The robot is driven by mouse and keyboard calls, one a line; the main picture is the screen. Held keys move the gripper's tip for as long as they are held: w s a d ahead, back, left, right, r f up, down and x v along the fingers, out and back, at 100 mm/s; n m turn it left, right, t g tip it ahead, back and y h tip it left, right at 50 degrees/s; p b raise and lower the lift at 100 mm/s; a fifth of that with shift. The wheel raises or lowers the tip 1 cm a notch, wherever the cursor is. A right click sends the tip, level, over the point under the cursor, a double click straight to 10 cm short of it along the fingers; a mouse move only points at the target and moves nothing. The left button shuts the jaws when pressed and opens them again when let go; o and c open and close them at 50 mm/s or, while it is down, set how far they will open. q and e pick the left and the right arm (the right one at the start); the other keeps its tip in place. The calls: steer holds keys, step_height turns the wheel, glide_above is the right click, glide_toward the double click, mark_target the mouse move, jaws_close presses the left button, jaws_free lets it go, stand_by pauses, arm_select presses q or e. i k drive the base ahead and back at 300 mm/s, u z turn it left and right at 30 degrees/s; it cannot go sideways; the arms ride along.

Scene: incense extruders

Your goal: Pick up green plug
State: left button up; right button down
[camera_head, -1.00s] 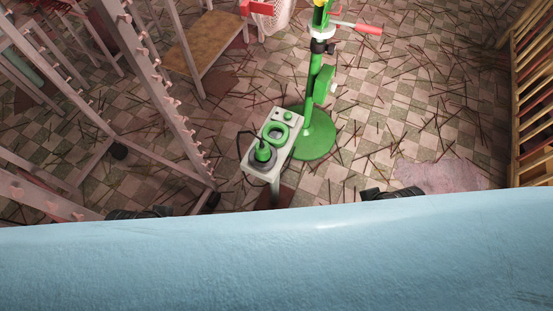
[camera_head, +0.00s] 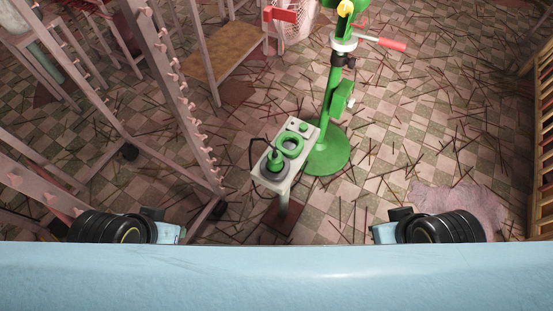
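The green plug (camera_head: 276,157) stands upright on the near end of a small light-coloured stand (camera_head: 285,180), on a dark round base, with a dark cord looping at its left. A green ring (camera_head: 290,143) and a smaller green piece (camera_head: 304,126) sit behind it on the same stand. The stand is ahead of me, near the middle of the view. Dark round parts of my arms show at the lower left and lower right, well apart from the stand. The fingers of both grippers are not visible.
A green machine (camera_head: 327,150) with a round foot and a red-tipped handle stands just behind the stand. A pink rack (camera_head: 180,95) rises at the left, and a wooden slatted frame (camera_head: 541,140) at the right. Thin dark sticks litter the checkered floor (camera_head: 430,120).

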mark_target(275, 164)
steer(key=k, duration=0.5)
steer(key=z, duration=1.55)
steer(key=i, duration=0.8)
steer(key=u, duration=1.8)
